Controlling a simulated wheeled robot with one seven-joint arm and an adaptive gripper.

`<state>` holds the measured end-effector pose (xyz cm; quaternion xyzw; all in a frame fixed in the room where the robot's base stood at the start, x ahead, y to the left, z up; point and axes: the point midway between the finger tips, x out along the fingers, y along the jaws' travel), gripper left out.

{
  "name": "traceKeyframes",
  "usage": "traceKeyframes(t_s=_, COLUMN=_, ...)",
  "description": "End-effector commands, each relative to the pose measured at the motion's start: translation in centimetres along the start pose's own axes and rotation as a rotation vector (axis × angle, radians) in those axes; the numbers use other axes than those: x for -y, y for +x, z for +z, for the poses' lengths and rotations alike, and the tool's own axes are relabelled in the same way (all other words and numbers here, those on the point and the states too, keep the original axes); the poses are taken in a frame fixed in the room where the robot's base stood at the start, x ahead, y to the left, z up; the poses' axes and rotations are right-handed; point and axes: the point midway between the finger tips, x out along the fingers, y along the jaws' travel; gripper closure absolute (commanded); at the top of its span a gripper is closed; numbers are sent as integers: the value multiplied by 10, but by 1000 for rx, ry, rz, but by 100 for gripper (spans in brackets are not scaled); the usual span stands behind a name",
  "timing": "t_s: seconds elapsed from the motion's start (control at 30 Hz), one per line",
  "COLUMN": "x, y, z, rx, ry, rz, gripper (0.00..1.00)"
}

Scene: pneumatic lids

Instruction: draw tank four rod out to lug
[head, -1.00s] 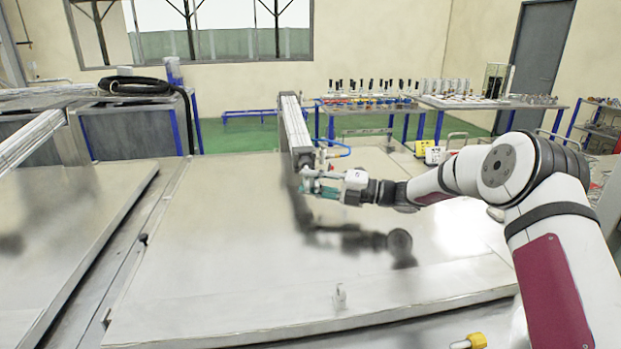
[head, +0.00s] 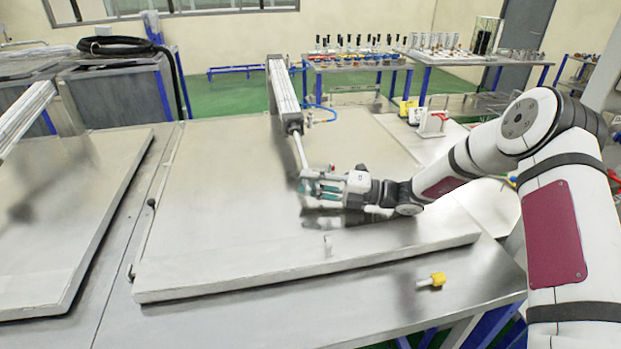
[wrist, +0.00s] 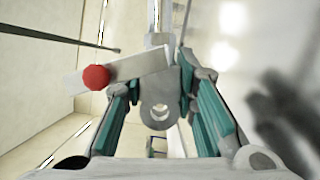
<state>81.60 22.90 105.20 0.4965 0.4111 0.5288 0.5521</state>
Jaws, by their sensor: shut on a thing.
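The pneumatic cylinder (head: 284,97) slopes down over the tank lid (head: 225,215). Its bright rod (head: 301,151) sticks out of the near end, down to my gripper (head: 318,188). My gripper is shut on the rod's end, low above the lid. In the wrist view the rod's eye end (wrist: 158,112), with a round hole, sits between the teal fingers (wrist: 165,105). The small lug (head: 327,246) stands on the lid's near part, below and apart from the gripper and rod end. The exact finger contact is partly hidden in the head view.
A yellow-headed pin (head: 432,281) lies on the bench's front strip. A second lid (head: 75,220) is at the left. A blue hose (head: 322,112) hangs by the cylinder. A flat bar with a red knob (wrist: 96,77) lies beside the rod in the wrist view.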

Motion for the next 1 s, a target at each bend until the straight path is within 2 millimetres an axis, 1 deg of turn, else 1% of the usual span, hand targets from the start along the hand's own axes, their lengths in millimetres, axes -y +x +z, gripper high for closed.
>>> traceKeyframes(t_s=0.03, x=2, y=-1, z=0, rx=1, ry=1, rz=-5, gripper=100)
traceKeyframes(t_s=0.07, x=2, y=-1, z=1, rx=1, ry=1, rz=-5, gripper=69)
traceKeyframes(t_s=0.1, x=2, y=-1, z=1, rx=2, ry=1, rz=-5, gripper=60)
traceKeyframes(t_s=0.13, x=2, y=-1, z=1, rx=2, ry=1, rz=-5, gripper=54)
traceKeyframes(t_s=0.43, x=0, y=0, z=2, rx=3, ry=-1, rz=-2, gripper=53)
traceKeyframes(t_s=0.57, x=0, y=-7, z=2, rx=4, ry=-1, rz=-3, gripper=53)
traceKeyframes(t_s=1.0, x=1, y=-67, z=2, rx=6, ry=0, rz=-5, gripper=53)
